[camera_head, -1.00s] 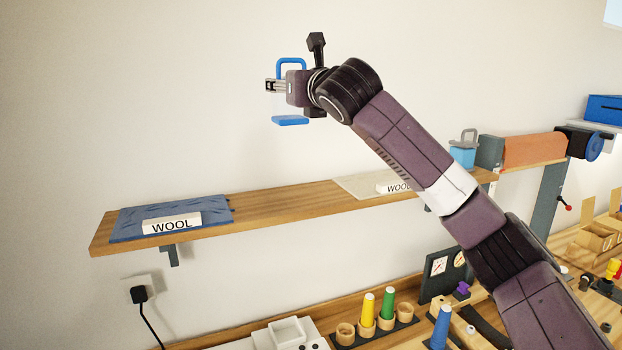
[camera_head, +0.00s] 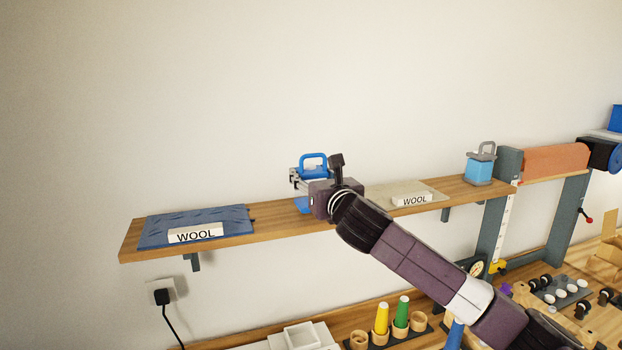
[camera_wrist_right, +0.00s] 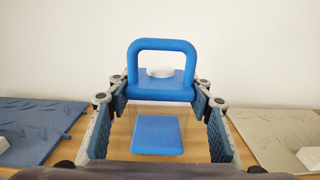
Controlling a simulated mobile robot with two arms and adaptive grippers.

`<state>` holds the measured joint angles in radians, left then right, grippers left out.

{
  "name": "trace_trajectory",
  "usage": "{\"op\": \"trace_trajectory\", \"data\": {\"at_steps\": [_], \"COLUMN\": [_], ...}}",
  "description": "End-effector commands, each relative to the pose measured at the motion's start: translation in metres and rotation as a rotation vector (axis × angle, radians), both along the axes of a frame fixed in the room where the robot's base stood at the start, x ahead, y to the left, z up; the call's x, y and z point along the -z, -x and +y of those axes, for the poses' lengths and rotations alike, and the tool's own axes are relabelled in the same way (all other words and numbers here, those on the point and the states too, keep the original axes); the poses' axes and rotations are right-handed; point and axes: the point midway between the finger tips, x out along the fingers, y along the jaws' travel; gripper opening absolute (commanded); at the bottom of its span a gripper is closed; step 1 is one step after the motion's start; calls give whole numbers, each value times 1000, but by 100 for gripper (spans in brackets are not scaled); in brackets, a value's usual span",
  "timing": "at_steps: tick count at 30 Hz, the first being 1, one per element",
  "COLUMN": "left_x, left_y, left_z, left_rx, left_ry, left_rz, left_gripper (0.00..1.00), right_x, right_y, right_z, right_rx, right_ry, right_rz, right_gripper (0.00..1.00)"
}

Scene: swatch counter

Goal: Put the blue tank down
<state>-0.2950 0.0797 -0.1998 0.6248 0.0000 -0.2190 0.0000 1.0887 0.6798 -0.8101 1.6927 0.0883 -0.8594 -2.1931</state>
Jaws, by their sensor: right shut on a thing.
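The blue tank has a blue handle (camera_head: 313,160), a blue top, a clear body and a blue base (camera_head: 302,204). My right gripper (camera_head: 300,180) is shut on its body, with a finger pad on each side, as the right wrist view (camera_wrist_right: 160,130) shows. The tank is upright at the wooden shelf (camera_head: 275,222), between the blue and the beige cloth. I cannot tell whether its base touches the shelf. A white cap (camera_wrist_right: 160,72) shows on its top. My left gripper is not in view.
A blue swatch (camera_head: 235,217) with a WOOL label lies left on the shelf, a beige swatch (camera_head: 378,196) with a WOOL label right. A light-blue tank with a grey handle (camera_head: 479,170) stands at the shelf's right end.

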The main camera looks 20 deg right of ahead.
Motion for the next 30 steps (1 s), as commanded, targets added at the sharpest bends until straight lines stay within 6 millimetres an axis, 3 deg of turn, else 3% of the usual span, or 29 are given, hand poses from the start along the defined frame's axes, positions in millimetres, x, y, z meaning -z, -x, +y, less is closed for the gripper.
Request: {"op": "trace_trajectory", "data": {"at_steps": [5,15,16,18,21,30], "left_x": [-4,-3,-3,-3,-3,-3], "left_y": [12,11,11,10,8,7], "left_z": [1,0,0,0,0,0], "left_rx": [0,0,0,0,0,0], "left_ry": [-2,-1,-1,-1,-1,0], "left_rz": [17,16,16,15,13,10], "left_gripper": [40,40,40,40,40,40], "right_x": [13,16,18,18,18,14], "right_y": [0,0,0,0,0,0], "right_z": [0,0,0,0,0,0], "right_rx": [-2,-1,-1,-1,0,-1], "right_ry": [-1,0,0,0,0,0], "right_rz": [-3,-3,-1,-1,0,-2], "right_gripper": [15,15,49,57,65,65]}}
